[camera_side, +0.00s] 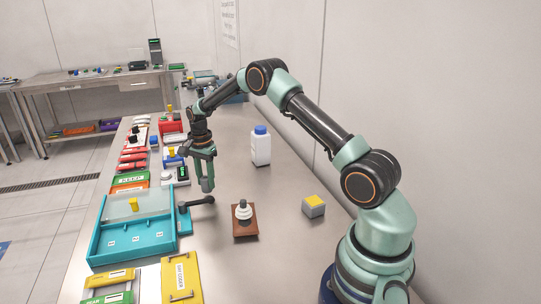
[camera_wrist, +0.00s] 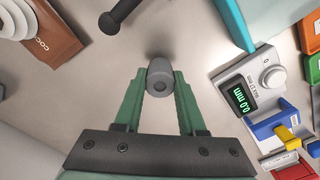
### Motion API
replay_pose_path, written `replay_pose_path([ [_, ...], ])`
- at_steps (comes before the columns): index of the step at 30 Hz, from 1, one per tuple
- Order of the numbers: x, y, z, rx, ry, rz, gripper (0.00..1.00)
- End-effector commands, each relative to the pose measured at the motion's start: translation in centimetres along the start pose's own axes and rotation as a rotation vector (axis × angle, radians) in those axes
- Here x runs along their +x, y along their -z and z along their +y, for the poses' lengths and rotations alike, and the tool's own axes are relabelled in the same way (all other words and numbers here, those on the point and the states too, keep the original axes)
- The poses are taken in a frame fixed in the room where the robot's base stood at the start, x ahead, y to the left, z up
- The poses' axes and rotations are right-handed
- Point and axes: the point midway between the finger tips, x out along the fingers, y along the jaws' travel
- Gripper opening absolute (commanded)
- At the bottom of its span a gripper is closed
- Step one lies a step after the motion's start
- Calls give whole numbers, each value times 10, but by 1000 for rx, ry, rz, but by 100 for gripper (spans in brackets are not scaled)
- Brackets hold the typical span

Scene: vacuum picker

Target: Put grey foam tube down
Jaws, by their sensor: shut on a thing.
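In the side view my gripper (camera_side: 205,182) points down over the metal bench, left of the brown board. The tube is hard to tell from the fingers there. Whether its lower end touches the bench is not clear.
A black-handled tool (camera_side: 196,203) lies close to my gripper. A white bottle (camera_side: 260,150), a grey-yellow block (camera_side: 313,208) and a teal tray (camera_side: 122,257) stand around. A display device (camera_wrist: 246,92) is nearby. Bench right of the bottle is bare.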

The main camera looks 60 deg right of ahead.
Motion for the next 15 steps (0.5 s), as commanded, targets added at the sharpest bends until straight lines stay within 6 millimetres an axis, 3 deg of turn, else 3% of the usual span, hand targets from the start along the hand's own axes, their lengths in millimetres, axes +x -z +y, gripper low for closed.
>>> replay_pose_path([
  [5, -34, 0, -1, 0, 6, 2, 0],
  [15, -127, 0, -1, 0, 7, 2, 0],
])
